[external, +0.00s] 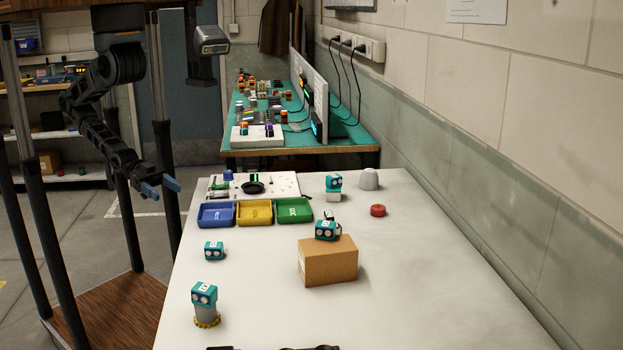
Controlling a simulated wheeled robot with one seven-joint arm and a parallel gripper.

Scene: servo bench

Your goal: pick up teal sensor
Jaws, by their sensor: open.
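Several teal sensors, each with two round eyes, are on the white table. One teal sensor (214,250) sits directly on the table at the left. Another teal sensor (204,293) stands on a grey cylinder (206,313) with a yellow toothed base. A third teal sensor (326,230) rests on a cardboard box (328,263). One more teal sensor (333,182) sits on a small white block (333,197) at the back. My gripper (161,187) has blue fingertips, apart and empty. It hangs beyond the table's left edge, away from all the sensors.
Blue (216,215), yellow (254,212) and green (294,210) trays stand in a row at the back left. A red disc (377,210) and a pale cup (369,179) are at the back right. The table's right side is clear. Dark objects (275,348) lie at the front edge.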

